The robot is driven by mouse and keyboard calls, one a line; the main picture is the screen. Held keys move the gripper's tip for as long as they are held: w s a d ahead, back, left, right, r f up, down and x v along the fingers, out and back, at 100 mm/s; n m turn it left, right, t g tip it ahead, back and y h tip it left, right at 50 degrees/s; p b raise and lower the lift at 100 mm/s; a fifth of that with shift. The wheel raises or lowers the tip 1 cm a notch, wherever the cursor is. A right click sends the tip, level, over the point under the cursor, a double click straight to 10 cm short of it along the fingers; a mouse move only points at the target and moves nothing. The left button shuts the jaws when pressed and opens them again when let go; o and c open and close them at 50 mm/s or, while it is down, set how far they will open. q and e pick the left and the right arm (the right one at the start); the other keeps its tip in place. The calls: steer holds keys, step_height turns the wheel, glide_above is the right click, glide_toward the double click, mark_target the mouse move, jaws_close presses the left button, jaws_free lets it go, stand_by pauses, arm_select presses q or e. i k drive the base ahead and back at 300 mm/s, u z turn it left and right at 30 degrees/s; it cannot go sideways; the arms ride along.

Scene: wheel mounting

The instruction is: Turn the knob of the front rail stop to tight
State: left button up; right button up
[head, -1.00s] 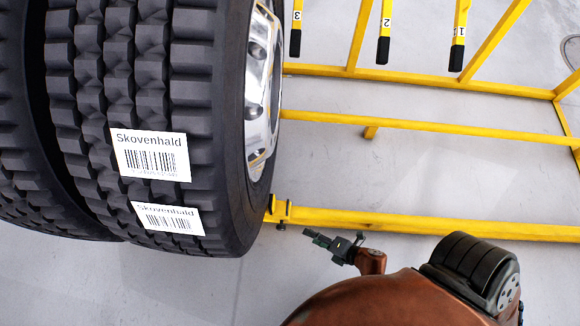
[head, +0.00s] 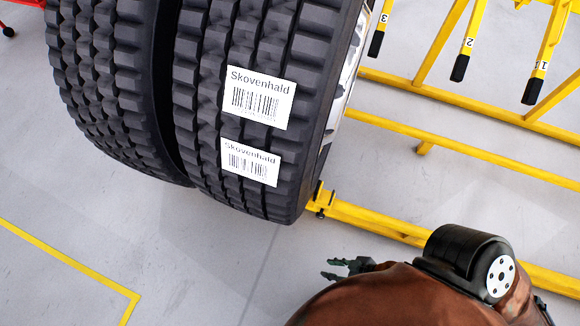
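The front rail stop (head: 321,198) is a small yellow block at the left end of the yellow front rail, beside the foot of the nearer tyre. A small dark knob (head: 321,214) shows at its lower side; its setting is too small to read. My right gripper (head: 328,268) is below the stop in the picture, apart from it, with its fingers pointing left. Its two fingers look spread, with nothing between them. My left gripper is out of view.
Two big black tyres stand side by side; the nearer tyre (head: 240,60) carries two Skovenhald labels. The yellow rack (head: 460,155) has numbered black-tipped bars. A yellow floor line (head: 70,262) marks the clear grey floor at lower left.

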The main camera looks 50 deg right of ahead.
mark_target(319, 215)
steer(key=u, duration=1.15)
steer(key=i, duration=1.7)
steer(key=z, duration=2.95)
steer(key=i, duration=0.15)
steer(key=z, duration=0.15)
